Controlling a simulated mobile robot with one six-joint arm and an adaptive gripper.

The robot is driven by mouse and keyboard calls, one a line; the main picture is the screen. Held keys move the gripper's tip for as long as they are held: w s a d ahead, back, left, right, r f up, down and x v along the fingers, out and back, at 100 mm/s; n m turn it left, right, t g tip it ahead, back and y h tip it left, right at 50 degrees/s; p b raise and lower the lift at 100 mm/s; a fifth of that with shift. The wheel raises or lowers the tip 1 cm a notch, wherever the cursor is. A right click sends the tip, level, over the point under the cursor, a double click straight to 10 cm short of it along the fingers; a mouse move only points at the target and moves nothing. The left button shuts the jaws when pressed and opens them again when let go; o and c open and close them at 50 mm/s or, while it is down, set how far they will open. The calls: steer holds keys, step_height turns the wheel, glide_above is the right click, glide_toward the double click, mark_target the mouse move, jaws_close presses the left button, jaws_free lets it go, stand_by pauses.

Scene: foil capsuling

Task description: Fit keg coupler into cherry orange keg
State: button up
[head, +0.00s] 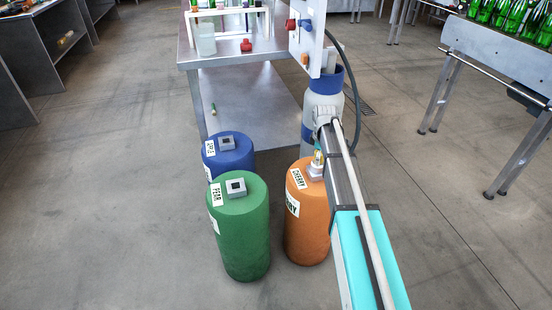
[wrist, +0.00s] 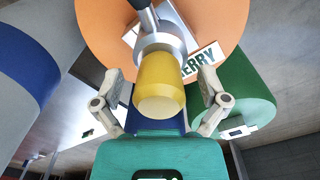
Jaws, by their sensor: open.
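The orange keg (head: 307,215), labelled CHERRY, stands on the floor and also shows in the wrist view (wrist: 225,20). The keg coupler, with a yellow end (wrist: 160,85) and a silver collar, is at the keg's top; it shows small in the head view (head: 318,158). It appears upright on the keg's pale square fitting (head: 316,172); how deep it sits I cannot tell. My gripper (wrist: 160,78) is open, with one finger on each side of the yellow part and gaps to both. In the head view my arm hides much of the gripper.
A green keg (head: 241,235) labelled PEAR and a blue keg (head: 228,155) stand left of the orange one. Behind are a metal table (head: 235,50), a grey cylinder with blue bands (head: 322,100) and a dark hose (head: 350,80). Floor at left is clear.

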steer(key=shift+r, duration=0.15)
step_height(320, 180, up, 10)
steer(key=p, duration=1)
steer(key=s+a+n, duration=0.1)
steer(key=s+a, duration=0.4)
steer(key=a, duration=0.3)
steer(key=s+a+r+p, duration=0.1)
steer(key=s+a, duration=0.4)
steer(key=a, duration=0.3)
steer(key=s+a+n, duration=0.1)
steer(key=s+a, duration=0.4)
steer(key=a, duration=0.3)
steer(key=shift+s+a+r+n+p, duration=0.2)
steer(key=shift+s+a+n+p, duration=0.1)
steer(key=shift+a, duration=0.1)
